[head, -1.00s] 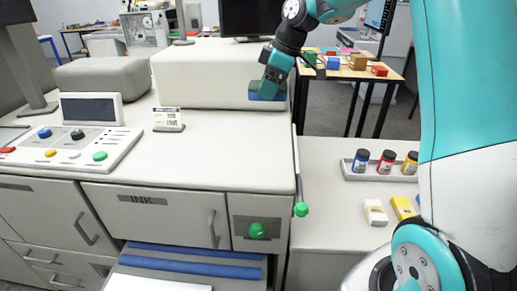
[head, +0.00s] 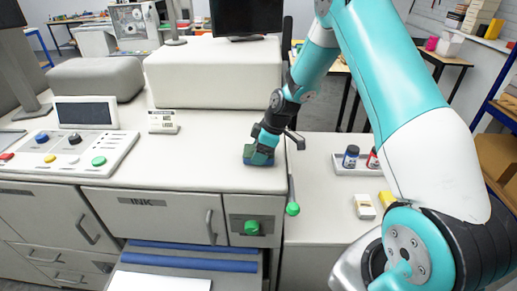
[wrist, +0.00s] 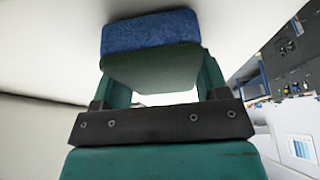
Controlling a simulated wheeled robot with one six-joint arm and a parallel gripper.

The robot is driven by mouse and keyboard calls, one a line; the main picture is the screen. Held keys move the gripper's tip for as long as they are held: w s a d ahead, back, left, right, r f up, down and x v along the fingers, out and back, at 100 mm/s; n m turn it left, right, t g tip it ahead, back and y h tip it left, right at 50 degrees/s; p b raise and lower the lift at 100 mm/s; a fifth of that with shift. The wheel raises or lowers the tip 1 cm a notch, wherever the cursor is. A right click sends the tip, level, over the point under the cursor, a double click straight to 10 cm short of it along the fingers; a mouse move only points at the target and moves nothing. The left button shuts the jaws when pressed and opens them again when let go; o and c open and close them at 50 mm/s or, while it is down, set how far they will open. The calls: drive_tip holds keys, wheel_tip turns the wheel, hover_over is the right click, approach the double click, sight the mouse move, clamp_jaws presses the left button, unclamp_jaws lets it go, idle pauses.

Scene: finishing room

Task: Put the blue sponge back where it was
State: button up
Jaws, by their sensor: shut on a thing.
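The blue sponge (head: 258,159) is at the right end of the machine's white top (head: 205,155), in front of the raised white block. It has a blue layer and a dark green layer. My gripper (head: 261,149) is shut on it and points down from above. In the wrist view the sponge (wrist: 150,33) sits between the fingers of my gripper (wrist: 155,70), its green side nearer the palm. I cannot tell whether the sponge touches the white top or hangs just above it.
A raised white block (head: 213,75) stands behind. A small sign (head: 163,122) and a control panel (head: 70,150) are at left. A lever with a green knob (head: 292,208) stands by the right edge. The lower side counter holds a bottle tray (head: 343,170) and a small white box (head: 365,206).

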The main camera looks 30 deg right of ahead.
drive_tip(key=shift+f, duration=0.2)
drive_tip(key=o, duration=0.9)
drive_tip(key=shift+f, duration=0.1)
